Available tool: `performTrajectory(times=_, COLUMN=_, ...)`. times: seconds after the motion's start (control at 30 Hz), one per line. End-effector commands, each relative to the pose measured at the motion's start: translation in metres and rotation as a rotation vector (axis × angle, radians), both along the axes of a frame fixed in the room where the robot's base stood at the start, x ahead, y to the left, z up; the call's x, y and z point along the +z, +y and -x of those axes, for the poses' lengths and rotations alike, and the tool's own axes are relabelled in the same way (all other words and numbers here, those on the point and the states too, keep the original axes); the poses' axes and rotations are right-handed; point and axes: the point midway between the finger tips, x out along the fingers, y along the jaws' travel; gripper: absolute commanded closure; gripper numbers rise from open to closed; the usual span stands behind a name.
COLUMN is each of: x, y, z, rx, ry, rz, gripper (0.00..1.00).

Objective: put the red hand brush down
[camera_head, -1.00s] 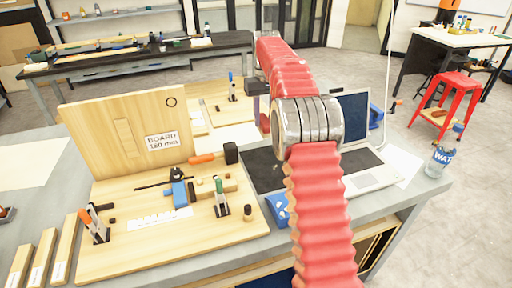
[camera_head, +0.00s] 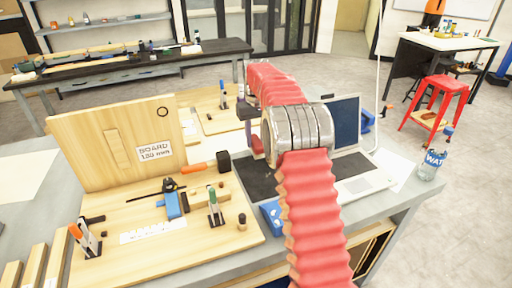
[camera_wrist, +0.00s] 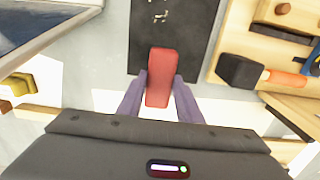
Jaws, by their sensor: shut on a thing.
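The red hand brush (camera_wrist: 160,77) is between the two purple fingers of my gripper (camera_wrist: 159,92) in the wrist view. The fingers are shut on its sides. A dark mat (camera_wrist: 172,27) lies below and beyond it; I cannot tell whether the brush touches anything beneath. In the head view my gripper (camera_head: 249,125) is partly behind my red arm, with a bit of the red brush (camera_head: 257,146) showing above the dark mat (camera_head: 257,178) on the workbench.
A wooden board fixture (camera_head: 115,240) with clamps and a mallet (camera_head: 223,161) is on the left. A blue thing (camera_head: 271,215) sits at the bench's front edge.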

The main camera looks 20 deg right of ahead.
Motion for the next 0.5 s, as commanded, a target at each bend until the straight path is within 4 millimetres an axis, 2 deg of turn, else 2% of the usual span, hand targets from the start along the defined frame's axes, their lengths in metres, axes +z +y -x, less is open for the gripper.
performTrajectory(times=0.3, x=-0.002, y=0.0, z=0.0, rx=-0.001, ry=0.0, rz=0.0, gripper=0.93)
performTrajectory(times=0.5, x=-0.024, y=0.0, z=0.001, rx=-0.001, ry=0.003, rz=-0.001, gripper=0.93)
